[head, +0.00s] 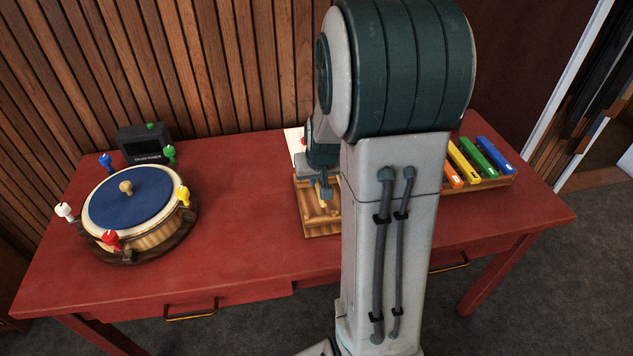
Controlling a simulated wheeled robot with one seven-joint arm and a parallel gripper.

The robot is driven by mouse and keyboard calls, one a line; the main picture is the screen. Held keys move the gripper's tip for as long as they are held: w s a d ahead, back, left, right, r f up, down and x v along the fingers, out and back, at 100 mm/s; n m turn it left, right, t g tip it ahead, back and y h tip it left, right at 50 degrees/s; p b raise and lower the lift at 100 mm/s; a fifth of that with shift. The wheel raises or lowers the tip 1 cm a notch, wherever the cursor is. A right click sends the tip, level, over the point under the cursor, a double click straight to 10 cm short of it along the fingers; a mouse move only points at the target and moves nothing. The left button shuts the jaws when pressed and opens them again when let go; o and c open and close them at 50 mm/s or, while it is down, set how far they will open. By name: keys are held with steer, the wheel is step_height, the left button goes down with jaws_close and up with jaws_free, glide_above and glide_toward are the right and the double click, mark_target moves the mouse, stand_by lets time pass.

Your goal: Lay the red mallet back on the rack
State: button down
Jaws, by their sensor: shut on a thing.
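My gripper (326,191) is low over a small wooden rack (322,230) near the middle of the red table. It is shut on what seems to be the red mallet, of which only a short tan piece (324,205) shows at the fingertips. No red head can be made out, and I cannot tell whether the mallet touches the rack. My arm hides the rack's right part.
Orange, yellow, green and blue bars (478,158) lie on a wooden base at the right. A blue-topped drum (135,200) with coloured pegs stands at the left, a dark box (145,143) behind it. The red table (240,220) is clear between drum and rack.

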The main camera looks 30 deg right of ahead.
steer(key=shift+f+b, duration=2.75)
steer(key=shift+f, duration=0.95)
steer(key=c, duration=1.4)
jaws_free()
steer(key=shift+o, duration=0.2)
steer(key=shift+r, duration=0.15)
